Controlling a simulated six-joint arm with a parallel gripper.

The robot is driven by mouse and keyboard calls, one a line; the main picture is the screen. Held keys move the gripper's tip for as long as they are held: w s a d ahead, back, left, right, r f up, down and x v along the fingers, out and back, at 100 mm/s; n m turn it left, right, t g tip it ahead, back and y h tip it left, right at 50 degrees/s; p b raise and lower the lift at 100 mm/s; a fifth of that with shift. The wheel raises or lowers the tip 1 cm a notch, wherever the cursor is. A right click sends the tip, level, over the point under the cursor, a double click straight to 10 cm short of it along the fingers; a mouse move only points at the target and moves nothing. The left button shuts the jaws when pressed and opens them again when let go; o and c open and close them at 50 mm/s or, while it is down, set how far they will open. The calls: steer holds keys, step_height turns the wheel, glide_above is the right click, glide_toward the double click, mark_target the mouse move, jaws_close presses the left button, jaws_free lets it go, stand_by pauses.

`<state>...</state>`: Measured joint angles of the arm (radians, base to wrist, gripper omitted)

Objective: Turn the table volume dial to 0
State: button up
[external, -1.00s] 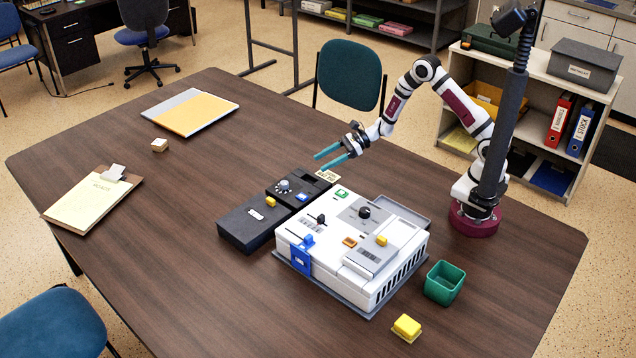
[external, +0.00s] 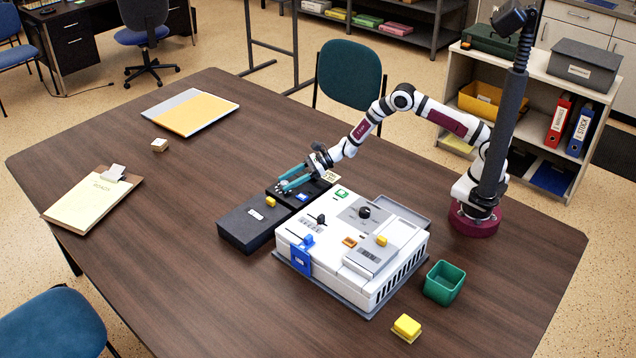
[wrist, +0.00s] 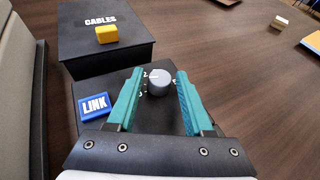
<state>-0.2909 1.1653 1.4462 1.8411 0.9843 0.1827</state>
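The volume dial (wrist: 158,82) is a grey round knob on a black box (external: 317,187) on the table. In the wrist view it sits between my two teal fingers, with small marks at its left; its setting is too small to read surely. My gripper (wrist: 160,73) is open, one finger on each side of the dial, with a visible gap on both sides. In the external view my gripper (external: 281,180) is low over the black box, its fingers partly hiding the dial.
A blue LINK button (wrist: 93,106) is beside the left finger. A black CABLES box (wrist: 75,44) with a yellow block (wrist: 107,34) adjoins. A white console (external: 330,262) stands close in front.

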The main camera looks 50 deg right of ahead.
jaws_close()
steer(key=shift+w+d+n+g+y, duration=0.15)
steer(key=shift+n+g+y, duration=0.45)
steer(key=shift+n+g, duration=0.65)
steer(key=shift+o, duration=1.5)
jaws_free()
steer(key=v, duration=1.5)
steer(key=shift+d+r, duration=0.2)
steer(key=shift+d, duration=0.1)
